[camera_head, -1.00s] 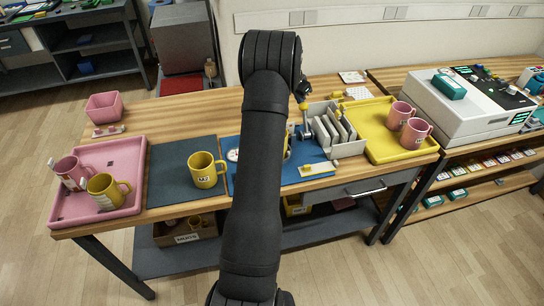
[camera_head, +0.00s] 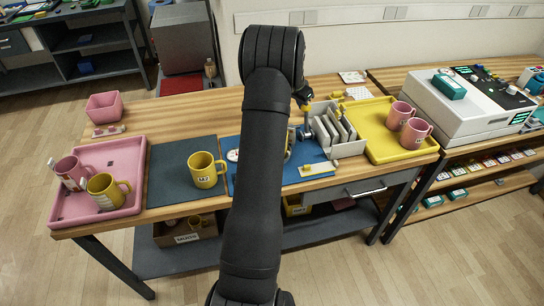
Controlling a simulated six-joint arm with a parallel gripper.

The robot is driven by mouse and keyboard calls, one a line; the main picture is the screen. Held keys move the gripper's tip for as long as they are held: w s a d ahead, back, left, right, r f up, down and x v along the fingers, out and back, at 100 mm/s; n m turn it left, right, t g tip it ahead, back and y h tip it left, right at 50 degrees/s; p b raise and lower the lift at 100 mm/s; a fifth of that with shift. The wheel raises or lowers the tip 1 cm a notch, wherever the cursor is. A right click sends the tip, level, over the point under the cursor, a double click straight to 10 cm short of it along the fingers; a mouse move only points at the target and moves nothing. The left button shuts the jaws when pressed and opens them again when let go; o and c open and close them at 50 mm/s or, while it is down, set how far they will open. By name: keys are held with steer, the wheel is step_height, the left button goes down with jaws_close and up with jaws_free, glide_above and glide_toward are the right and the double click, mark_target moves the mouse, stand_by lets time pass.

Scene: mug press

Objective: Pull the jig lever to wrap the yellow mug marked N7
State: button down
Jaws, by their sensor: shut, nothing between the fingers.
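A yellow mug (camera_head: 203,170) with a pale label stands upright on the dark mat; the label is too small to read surely. A second yellow mug (camera_head: 106,191) with a label stands in the pink tray. The blue jig base (camera_head: 312,170) is largely hidden behind my arm. A grey upright part with a yellow knob (camera_head: 306,108), which looks like the lever, shows just right of my arm. The dark end of my gripper (camera_head: 303,95) shows close above this knob, shut and empty. Contact cannot be told. Something partly hidden shows behind my arm over the jig.
The pink tray (camera_head: 128,154) also holds a pink mug (camera_head: 70,170). A divided grey-white rack (camera_head: 347,148) stands right of the jig. Beyond it, a yellow tray (camera_head: 378,147) holds two pink mugs. A pink bin (camera_head: 104,107) stands at the back left.

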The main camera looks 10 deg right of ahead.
steer(key=s, duration=0.9)
steer(key=shift+s, duration=0.25)
stand_by(0.9)
steer(key=shift+r, duration=0.1)
step_height(320, 180, up, 7)
steer(key=w, duration=0.1)
stand_by(0.8)
steer(key=shift+w, duration=0.1)
step_height(320, 180, down, 7)
steer(key=shift+s, duration=0.3)
stand_by(0.4)
